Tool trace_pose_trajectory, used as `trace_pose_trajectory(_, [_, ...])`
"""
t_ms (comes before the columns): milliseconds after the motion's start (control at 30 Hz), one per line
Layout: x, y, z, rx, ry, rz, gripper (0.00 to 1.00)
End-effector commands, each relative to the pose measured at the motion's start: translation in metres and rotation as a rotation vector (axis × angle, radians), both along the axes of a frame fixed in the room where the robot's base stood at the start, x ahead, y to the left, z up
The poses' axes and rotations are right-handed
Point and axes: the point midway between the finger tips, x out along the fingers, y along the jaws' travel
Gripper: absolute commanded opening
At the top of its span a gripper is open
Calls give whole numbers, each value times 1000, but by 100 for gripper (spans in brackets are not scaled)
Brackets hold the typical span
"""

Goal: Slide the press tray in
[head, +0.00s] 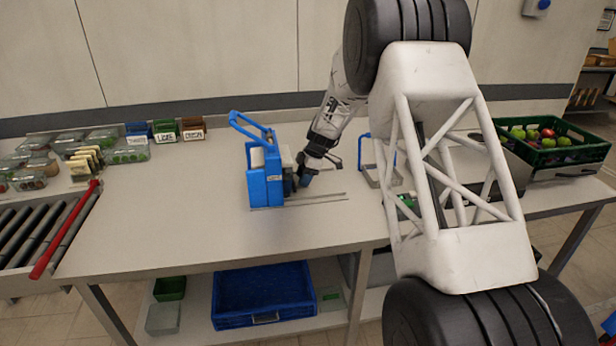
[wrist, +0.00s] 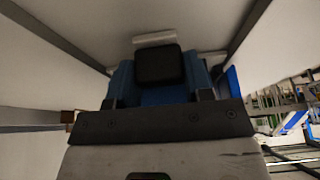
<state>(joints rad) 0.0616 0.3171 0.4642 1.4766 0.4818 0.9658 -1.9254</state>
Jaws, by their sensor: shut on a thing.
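The blue press (head: 265,180) stands on the table, with a raised blue handle (head: 247,124) on top. Two thin rails (head: 318,199) run out from its base to the right along the table top. My gripper (head: 305,174) is at the right side of the press, low and near the rails. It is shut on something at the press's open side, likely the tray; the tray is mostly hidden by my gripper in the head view. In the wrist view a dark block (wrist: 158,67) and blue parts (wrist: 122,82) fill the middle, close to the gripper.
A green crate of apples (head: 545,140) stands at the right. Several clear boxes (head: 100,140) and small labelled bins (head: 165,130) are at the back left. A roller conveyor (head: 40,228) with a red bar (head: 65,230) is at the left. The table front is clear.

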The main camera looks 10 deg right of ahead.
Motion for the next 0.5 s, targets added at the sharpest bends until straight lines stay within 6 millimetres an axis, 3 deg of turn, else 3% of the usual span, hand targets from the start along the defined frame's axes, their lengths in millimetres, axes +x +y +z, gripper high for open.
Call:
trace_pose_trajectory(200, [0, 4, -1, 2, 1, 2, 4])
trace_pose_trajectory(233, [0, 4, -1, 2, 1, 2, 48])
trace_pose_trajectory(400, [0, 4, 0, 2, 1, 2, 72])
trace_pose_trajectory(500, [0, 3, 0, 1, 1, 2, 72])
